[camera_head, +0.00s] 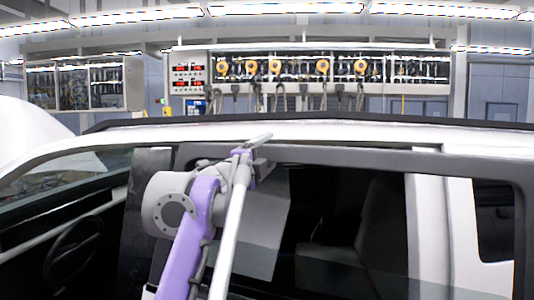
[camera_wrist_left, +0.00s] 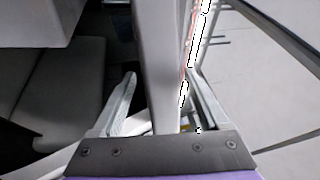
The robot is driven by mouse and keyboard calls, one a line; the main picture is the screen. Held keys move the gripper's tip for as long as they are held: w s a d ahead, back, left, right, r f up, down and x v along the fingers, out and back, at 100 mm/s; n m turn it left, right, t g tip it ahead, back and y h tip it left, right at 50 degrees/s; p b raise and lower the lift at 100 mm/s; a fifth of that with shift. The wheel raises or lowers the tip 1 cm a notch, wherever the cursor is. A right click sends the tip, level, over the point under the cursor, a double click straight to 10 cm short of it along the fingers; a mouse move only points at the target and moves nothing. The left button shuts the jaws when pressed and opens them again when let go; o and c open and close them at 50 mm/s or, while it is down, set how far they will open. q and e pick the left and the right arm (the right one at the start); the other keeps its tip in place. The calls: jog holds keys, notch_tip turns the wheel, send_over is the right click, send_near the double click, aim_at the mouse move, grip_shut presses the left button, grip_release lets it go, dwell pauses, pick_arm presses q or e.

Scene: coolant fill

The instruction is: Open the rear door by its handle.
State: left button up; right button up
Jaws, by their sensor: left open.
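The white car fills the lower head view, its side windows showing the dark cabin. The rear door's dark grey window frame (camera_head: 400,160) runs along under the roof edge. No door handle can be made out. My left gripper (camera_head: 262,140) is at the top of that window opening, in front of the frame. In the left wrist view, my left gripper (camera_wrist_left: 162,75) is open. Its two pale fingers stand on either side of a grey upright frame part (camera_wrist_left: 158,60); contact cannot be told. My right gripper is not seen.
In the wrist view, a dark seat (camera_wrist_left: 60,85) lies left of the frame part and pale floor (camera_wrist_left: 275,100) lies right. The head view shows a steering wheel (camera_head: 72,248) at left. A wall rack (camera_head: 310,75) with yellow reels stands beyond the car.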

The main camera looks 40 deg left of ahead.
pick_arm(q)
grip_shut()
dwell(1.3)
